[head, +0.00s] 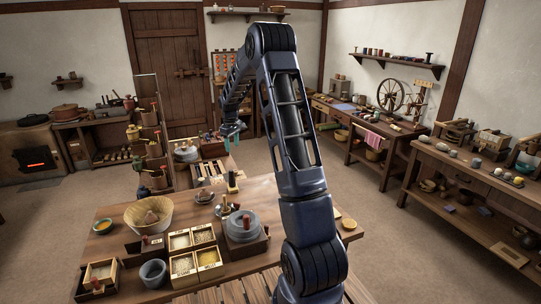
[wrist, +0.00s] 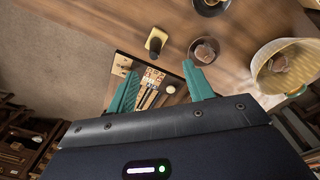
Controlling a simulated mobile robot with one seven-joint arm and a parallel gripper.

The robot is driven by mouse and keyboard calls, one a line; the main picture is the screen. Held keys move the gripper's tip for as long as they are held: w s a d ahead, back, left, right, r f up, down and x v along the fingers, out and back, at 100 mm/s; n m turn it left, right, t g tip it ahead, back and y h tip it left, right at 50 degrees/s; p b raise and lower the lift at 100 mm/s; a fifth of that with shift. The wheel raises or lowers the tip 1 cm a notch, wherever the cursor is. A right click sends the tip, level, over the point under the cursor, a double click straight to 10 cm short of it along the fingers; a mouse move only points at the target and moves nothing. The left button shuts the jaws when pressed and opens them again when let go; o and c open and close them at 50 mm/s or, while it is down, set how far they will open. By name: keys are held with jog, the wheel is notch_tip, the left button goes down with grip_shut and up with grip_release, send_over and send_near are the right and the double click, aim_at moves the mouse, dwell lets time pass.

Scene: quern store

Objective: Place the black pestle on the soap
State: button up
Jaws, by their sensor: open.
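My gripper (head: 232,136) is raised beyond the far edge of the near table in the head view. Its teal fingers (wrist: 157,92) are spread in the wrist view, with nothing between them at the tips. I cannot single out the black pestle for certain. A dark upright piece with a tan part (head: 232,183) stands at the table's far edge and shows in the wrist view (wrist: 156,40). A brownish lump (wrist: 206,50) lies on a dark dish; I cannot tell whether it is the soap.
The near table (head: 110,240) holds a wide pale bowl (head: 133,216), a grey stone quern (head: 242,228), a grey mortar (head: 153,273) and wooden boxes of grain (head: 208,257). A tall rack (head: 155,120) stands left of my gripper. Open floor (head: 345,185) lies to the right.

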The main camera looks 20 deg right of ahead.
jog(key=s+d+r+m+t, duration=0.1)
jog(key=s+r+m, duration=0.1)
jog(key=s+r, duration=0.85)
jog(key=s+r+m+t, duration=0.1)
jog(key=s+r+m, duration=0.1)
jog(key=s+r, duration=0.8)
jog(key=s+f+m+t, duration=0.1)
jog(key=s+m, duration=0.1)
jog(key=s, duration=1.2)
jog(key=s+f+m+t, duration=0.1)
jog(key=s+f, duration=0.1)
jog(key=s, duration=1.3)
jog(key=shift+s+d+m, duration=0.15)
jog(key=shift+d+m, duration=0.2)
jog(key=shift+m, duration=0.05)
